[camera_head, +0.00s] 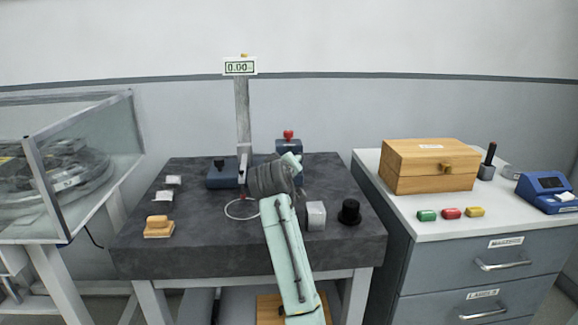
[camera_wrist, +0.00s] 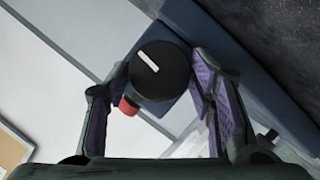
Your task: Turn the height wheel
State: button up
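The height wheel is a black round knob with a white mark (camera_wrist: 160,70), seen face-on in the wrist view. My gripper (camera_wrist: 161,72) has one purple-padded finger on each side of it. The fingers are spread and their tips appear close to the wheel's rim; contact cannot be told. In the head view my gripper (camera_head: 290,165) reaches over the dark table to the gauge and hides the wheel. The gauge's upright column (camera_head: 242,115) carries a display (camera_head: 240,67) reading 0.00. A red knob (camera_head: 288,134) tops a blue block (camera_head: 289,147); a red part (camera_wrist: 128,105) shows beside the wheel.
The dark table (camera_head: 190,250) holds a wooden-backed block (camera_head: 158,227), a grey cube (camera_head: 316,215) and a black knobbed weight (camera_head: 349,212). A wire ring (camera_head: 241,210) lies left of my arm. A cabinet with a wooden box (camera_head: 430,166) stands right, a glass-sided stand (camera_head: 85,145) left.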

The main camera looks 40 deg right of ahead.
jog(key=shift+o, duration=1.3)
jog(key=v, duration=1.2)
jog(key=shift+r, duration=0.1)
